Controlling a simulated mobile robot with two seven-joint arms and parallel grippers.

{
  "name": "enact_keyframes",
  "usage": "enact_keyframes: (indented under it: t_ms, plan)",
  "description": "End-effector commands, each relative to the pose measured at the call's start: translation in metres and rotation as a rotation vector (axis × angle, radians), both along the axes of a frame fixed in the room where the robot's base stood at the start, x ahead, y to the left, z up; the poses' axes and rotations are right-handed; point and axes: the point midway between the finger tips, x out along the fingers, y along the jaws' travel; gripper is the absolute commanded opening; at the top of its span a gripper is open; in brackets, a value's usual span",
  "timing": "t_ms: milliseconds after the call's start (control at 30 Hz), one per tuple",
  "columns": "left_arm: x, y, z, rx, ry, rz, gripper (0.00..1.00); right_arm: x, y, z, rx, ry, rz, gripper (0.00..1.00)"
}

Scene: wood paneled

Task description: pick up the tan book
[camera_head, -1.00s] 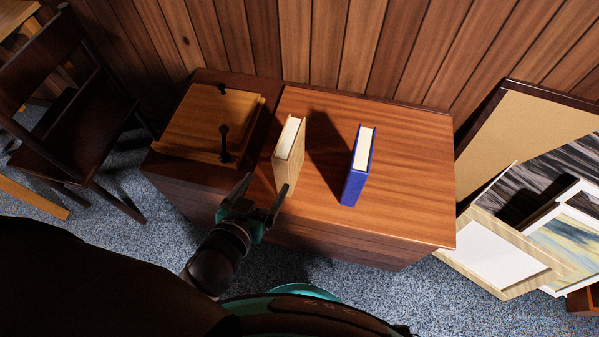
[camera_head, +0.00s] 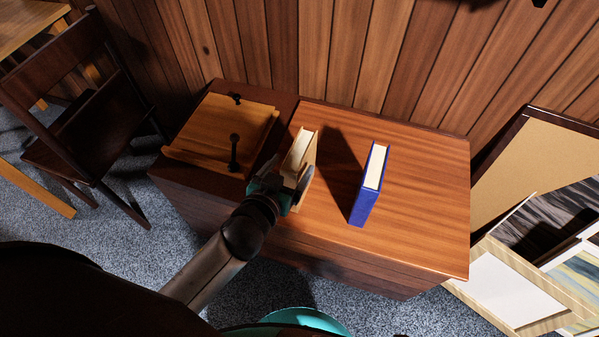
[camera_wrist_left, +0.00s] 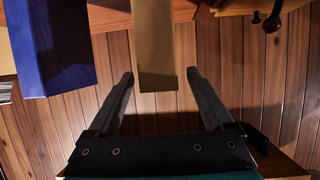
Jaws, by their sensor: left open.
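The tan book (camera_head: 303,158) stands upright on the wooden cabinet top, left of the blue book, in the head view. My left gripper (camera_head: 290,180) is at the near end of the tan book, with one finger on each side of it. In the left wrist view the tan book (camera_wrist_left: 155,45) shows between the two open fingers (camera_wrist_left: 160,80), with a gap visible on both sides. The tan book's lower near part is hidden by the gripper in the head view. My right gripper is in neither view.
A wooden stand (camera_head: 225,130) with dark knobs is close on the left. The cabinet top (camera_head: 425,200) is clear at right. Framed pictures (camera_head: 510,285) lean beyond it.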

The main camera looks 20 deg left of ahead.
Motion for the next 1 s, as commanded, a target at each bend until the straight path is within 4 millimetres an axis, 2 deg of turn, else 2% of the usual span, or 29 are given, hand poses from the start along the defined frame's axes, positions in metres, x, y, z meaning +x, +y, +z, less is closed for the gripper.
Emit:
enact_keyframes:
  t_ms: [233,633,1000]
  plan:
    - [0.010,-0.001,-0.003,0.001,-0.001,-0.002,0.85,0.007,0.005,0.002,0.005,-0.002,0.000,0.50]
    - [0.047,-0.005,-0.016,0.002,0.000,-0.001,0.85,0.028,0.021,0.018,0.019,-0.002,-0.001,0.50]
    - [0.052,-0.005,-0.018,0.001,0.001,-0.001,0.85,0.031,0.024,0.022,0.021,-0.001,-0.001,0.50]
